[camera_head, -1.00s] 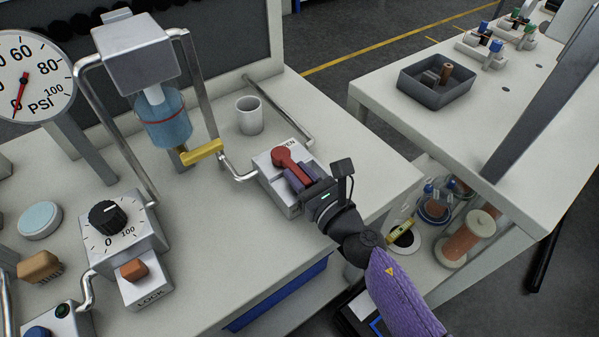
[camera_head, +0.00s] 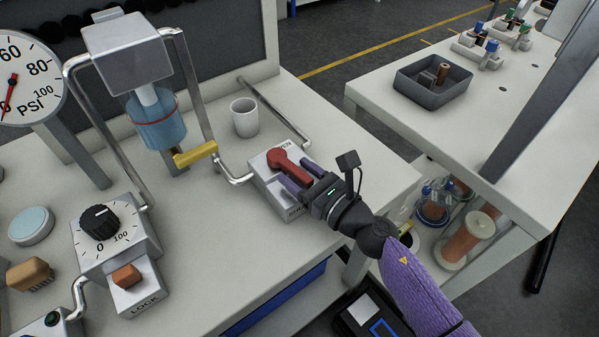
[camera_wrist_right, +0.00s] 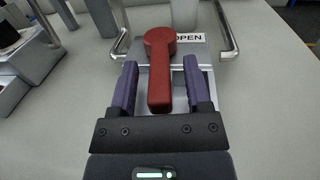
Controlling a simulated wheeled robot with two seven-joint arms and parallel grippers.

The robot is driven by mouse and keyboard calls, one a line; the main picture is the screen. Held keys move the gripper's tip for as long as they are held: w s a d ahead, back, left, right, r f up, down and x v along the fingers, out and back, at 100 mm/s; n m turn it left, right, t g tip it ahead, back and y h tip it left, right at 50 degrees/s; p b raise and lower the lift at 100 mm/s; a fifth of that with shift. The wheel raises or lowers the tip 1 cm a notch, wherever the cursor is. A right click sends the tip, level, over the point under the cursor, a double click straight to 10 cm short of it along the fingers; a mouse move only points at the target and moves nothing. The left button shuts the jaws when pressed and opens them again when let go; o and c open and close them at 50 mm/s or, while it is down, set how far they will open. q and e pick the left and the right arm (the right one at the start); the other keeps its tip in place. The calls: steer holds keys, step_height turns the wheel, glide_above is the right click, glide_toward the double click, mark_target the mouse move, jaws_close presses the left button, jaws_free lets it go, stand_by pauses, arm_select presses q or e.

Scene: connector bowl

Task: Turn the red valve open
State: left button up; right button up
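The red valve (camera_head: 287,165) is a lever on a pale metal block (camera_head: 259,180) in the head view. The block carries the label OPEN at its far end and a partly hidden label at its near end. The lever's handle points toward my right gripper (camera_head: 297,178). In the right wrist view the red valve (camera_wrist_right: 161,68) stands between the two purple fingers of the right gripper (camera_wrist_right: 158,88). The fingers are apart, with a gap on each side of the handle. My left gripper is not in view.
A white mug (camera_head: 245,117) stands just behind the valve block. Metal pipes, a yellow lever (camera_head: 195,154) and a blue vessel (camera_head: 158,122) are to its left. A dial box (camera_head: 112,236) is farther left. A grey tray (camera_head: 432,88) sits on the other table.

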steer(key=v, duration=1)
steer(key=shift+b, duration=0.3)
